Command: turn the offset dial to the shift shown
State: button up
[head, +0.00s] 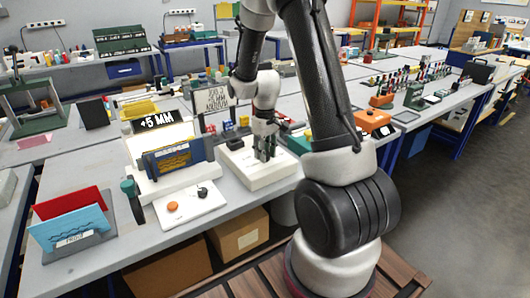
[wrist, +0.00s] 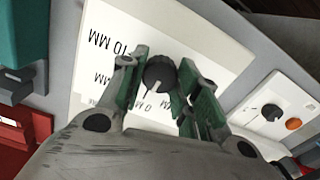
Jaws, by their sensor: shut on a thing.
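A sign reading +5 MM (head: 157,120) stands on the bench at the left of the head view. The offset dial is a black round knob (wrist: 158,72) on a white panel (wrist: 205,38), which is the white block (head: 268,180) in the head view. My gripper (wrist: 160,88) has its green-padded fingers on either side of the knob and is shut on it; it also points down at the block in the head view (head: 265,152). A pale line on the knob points down-left in the wrist view, toward printed MM labels, some partly hidden by a finger.
Left of the block stand a blue framed panel (head: 180,157) and a small white box (head: 190,207) with an orange button and black knob. Red and light-blue boards (head: 70,230) stand at the front left. An orange device (head: 372,120) is to the right, behind my arm.

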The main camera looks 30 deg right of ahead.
jog(key=shift+m, duration=0.3)
jog(key=m, duration=0.3)
jog(key=shift+m, duration=2.6)
jog(key=o, duration=1.1)
jog(key=shift+c, duration=0.2)
notch_tip(320, 180, up, 12)
